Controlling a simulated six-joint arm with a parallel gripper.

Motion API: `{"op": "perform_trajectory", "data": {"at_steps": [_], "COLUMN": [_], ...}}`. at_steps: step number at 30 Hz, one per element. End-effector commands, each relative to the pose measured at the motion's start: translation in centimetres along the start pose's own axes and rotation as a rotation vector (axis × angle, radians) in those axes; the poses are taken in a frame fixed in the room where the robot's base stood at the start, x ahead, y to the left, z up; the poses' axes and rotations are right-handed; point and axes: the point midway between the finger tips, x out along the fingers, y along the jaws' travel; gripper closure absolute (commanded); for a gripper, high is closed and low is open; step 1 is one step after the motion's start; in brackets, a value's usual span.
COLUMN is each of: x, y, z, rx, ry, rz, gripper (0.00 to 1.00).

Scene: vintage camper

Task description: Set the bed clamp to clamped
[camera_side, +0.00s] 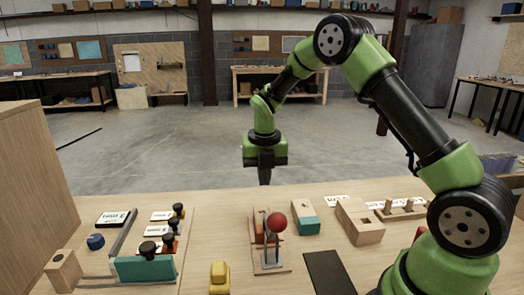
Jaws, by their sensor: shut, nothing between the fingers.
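A lever with a red ball knob (277,222) stands on a small light wooden base (271,268) with a grey metal plate, near the middle of the table. It looks like the bed clamp, but no readable label confirms this. Its handle points up, tilted slightly. I cannot tell which setting that is. An orange-red block (260,226) sits just behind and left of the handle. My gripper (264,181) points down, shut and empty, near the table's far edge in this view. It is behind the red knob and apart from it.
A teal-and-wood block (306,217) and a wooden block (360,222) stand right of the lever. A yellow object (219,277) is at front left. Black-knobbed stamps (178,211) and a teal box (146,270) stand farther left. A dark mat (330,273) lies at front right.

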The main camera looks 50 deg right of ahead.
Motion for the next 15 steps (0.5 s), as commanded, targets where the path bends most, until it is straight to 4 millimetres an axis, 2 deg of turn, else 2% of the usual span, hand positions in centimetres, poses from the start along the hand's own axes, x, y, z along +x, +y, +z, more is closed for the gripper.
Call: {"op": "perform_trajectory", "data": {"at_steps": [1, 6, 15], "x": [-0.7, -2.6, -4.4], "y": [0.0, 0.0, 0.0], "z": [1.0, 3.3, 5.4], "rx": [0.003, 0.002, 0.001], "ry": [-0.005, -0.004, -0.001], "rz": [0.002, 0.001, -0.001], "gripper": [1.0, 1.0, 1.0]}}
